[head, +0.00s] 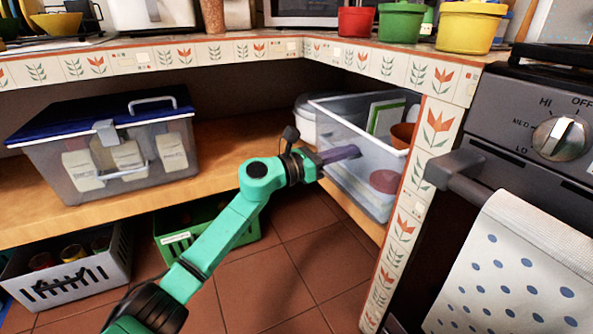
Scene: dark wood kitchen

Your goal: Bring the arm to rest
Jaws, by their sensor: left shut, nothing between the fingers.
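My left arm comes in from the bottom left and reaches up to the right. Its gripper (340,153) is shut and empty. It points right, in front of or at the near side of a clear plastic bin (345,180) on the lower shelf; I cannot tell whether it touches the bin. My right gripper is not in view.
A clear box with a blue lid (75,118) stands on the wooden shelf (235,140). A grey crate (75,285) and a green crate (225,230) stand below. An oven (490,190) with a dotted towel (520,270) is at right. The tiled floor (290,275) is clear.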

